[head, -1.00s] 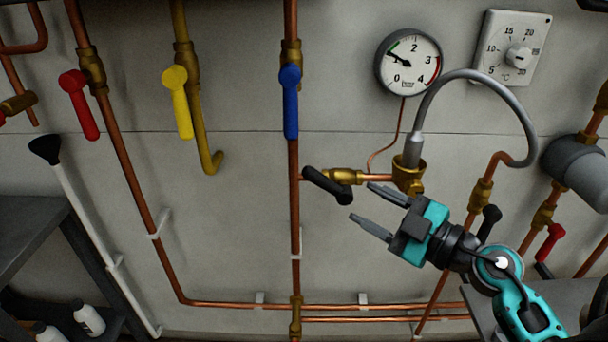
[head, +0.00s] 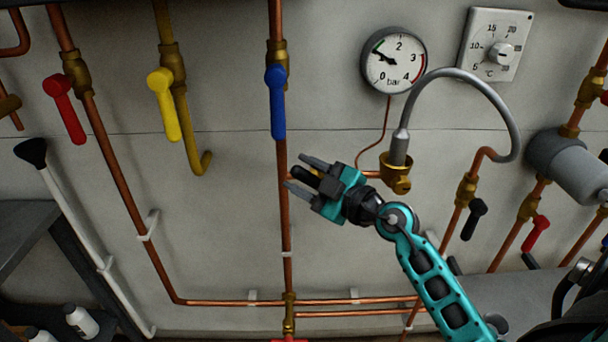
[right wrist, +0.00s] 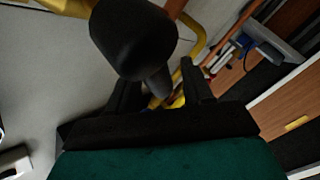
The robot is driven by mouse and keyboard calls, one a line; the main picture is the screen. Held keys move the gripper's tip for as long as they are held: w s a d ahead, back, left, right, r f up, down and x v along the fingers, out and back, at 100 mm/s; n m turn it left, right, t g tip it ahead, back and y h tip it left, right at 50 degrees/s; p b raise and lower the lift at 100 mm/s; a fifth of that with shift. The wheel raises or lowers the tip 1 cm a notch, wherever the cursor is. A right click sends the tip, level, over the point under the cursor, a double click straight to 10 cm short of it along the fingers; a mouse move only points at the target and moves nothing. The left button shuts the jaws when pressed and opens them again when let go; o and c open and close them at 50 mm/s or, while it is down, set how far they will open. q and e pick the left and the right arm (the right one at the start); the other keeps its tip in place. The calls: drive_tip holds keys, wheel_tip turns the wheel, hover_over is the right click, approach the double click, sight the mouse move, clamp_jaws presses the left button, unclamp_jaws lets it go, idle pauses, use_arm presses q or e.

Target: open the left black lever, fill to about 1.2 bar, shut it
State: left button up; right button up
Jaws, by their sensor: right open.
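The left black lever (head: 301,176) sits on the short brass and copper branch beside the vertical copper pipe, mostly hidden by my right gripper. My right gripper (head: 304,173) is open, its two fingers on either side of the lever's end. In the right wrist view the lever's black rounded end (right wrist: 135,38) looms large in front of the open fingers; contact cannot be told. The round pressure gauge (head: 394,60) has its needle at about the 1 mark. The grey hose (head: 447,75) arches from the brass fitting (head: 396,175) to the right-hand pipe. My left gripper is not in view.
A blue lever (head: 277,105) is just above my right gripper. Yellow (head: 163,105) and red (head: 64,108) levers are further left. Another black lever (head: 473,219) and a red lever (head: 536,235) are at right. A thermostat dial (head: 496,45) is right of the gauge.

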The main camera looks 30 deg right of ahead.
clamp_jaws()
idle(0.5)
